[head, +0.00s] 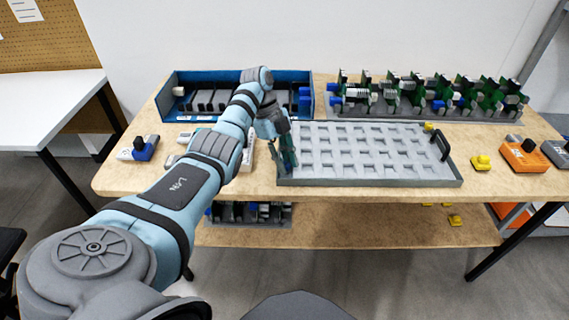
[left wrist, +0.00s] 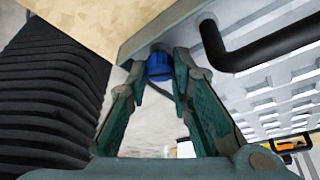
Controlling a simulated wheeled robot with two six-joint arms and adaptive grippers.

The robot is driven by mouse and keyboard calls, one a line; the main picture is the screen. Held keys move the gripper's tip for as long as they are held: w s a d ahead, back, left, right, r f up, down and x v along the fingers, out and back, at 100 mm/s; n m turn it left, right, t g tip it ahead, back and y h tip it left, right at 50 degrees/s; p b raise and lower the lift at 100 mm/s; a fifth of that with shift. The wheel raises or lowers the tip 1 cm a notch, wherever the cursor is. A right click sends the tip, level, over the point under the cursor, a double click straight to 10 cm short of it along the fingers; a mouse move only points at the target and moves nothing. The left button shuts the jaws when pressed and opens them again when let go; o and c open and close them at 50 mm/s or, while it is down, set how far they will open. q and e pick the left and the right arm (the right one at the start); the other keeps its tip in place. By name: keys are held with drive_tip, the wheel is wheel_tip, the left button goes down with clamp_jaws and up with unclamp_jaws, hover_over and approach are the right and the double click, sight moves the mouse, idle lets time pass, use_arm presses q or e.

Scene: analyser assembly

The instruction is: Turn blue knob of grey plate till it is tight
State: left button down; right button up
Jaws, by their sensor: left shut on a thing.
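The grey plate (head: 370,183) is a flat tray with rows of pockets and lies on the wooden table. My left gripper (head: 289,160) reaches down at the plate's left end. In the left wrist view, the blue knob (left wrist: 159,66) sits between the fingertips of my left gripper (left wrist: 160,75), by the edge of the plate (left wrist: 265,90). The gripper is shut on the knob. In the head view the gripper hides the knob. I cannot tell how tight the knob is. My right gripper is not in view.
A blue case (head: 295,77) and a rack of green boards (head: 425,112) stand behind the plate. A black handle (head: 441,146) is on its right end; another shows beside the fingers (left wrist: 250,50). A yellow piece (head: 482,162) and orange box (head: 522,156) stand right.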

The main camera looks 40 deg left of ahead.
use_arm(q)
drive_tip(key=shift+m, duration=0.4)
drive_tip(key=c, duration=1.7)
unclamp_jaws()
drive_tip(key=v, duration=0.7)
drive_tip(key=shift+w+r, duration=0.1)
drive_tip(key=shift+r, duration=0.2)
